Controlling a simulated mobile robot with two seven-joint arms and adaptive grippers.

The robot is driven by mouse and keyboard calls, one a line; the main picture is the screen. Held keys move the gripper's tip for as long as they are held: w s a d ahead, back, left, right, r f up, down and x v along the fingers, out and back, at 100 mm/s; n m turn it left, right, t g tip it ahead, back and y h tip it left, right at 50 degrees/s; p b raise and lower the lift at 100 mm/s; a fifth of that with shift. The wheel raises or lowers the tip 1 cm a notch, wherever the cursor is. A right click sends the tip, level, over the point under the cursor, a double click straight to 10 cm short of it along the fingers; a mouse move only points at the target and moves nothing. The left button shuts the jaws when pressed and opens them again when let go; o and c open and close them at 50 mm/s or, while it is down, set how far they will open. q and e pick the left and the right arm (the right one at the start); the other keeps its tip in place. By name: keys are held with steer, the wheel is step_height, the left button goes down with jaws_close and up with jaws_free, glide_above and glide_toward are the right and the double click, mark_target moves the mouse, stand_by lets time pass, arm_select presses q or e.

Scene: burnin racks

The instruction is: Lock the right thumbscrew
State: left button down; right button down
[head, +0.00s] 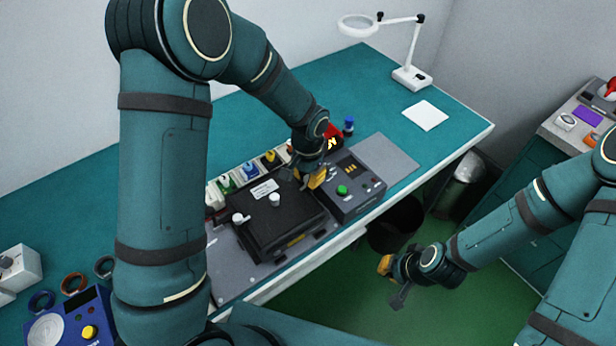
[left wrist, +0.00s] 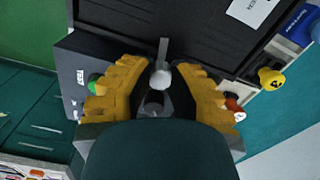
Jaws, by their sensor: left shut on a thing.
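A black lidded unit (head: 262,222) lies on a grey plate on the teal bench, with a white label on top. Two pale knobs, a left one (head: 238,218) and a middle one (head: 275,200), show on it. My left gripper (head: 316,179) is at its right end, by the grey control box. In the left wrist view the yellow fingers stand either side of a pale round thumbscrew head (left wrist: 160,78) by the black unit's edge; the gripper is shut on it. The head view hides this thumbscrew. My right gripper (head: 392,280) hangs empty beyond the bench's front edge; its jaw opening is unclear.
The control box (head: 352,186) with a green button stands close right of the left gripper. Coloured knobs on small blocks line the back of the unit. A grey mat (head: 382,160) and white sheet (head: 425,115) lie right. A dark bin (head: 396,222) stands below.

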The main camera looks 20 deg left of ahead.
mark_target(308, 177)
arm_select(q)
steer(key=shift+m, duration=1.1)
steer(key=c, duration=0.8)
jaws_free()
steer(key=shift+c, duration=0.2)
steer(key=shift+r, duration=0.1)
step_height(308, 177, up, 12)
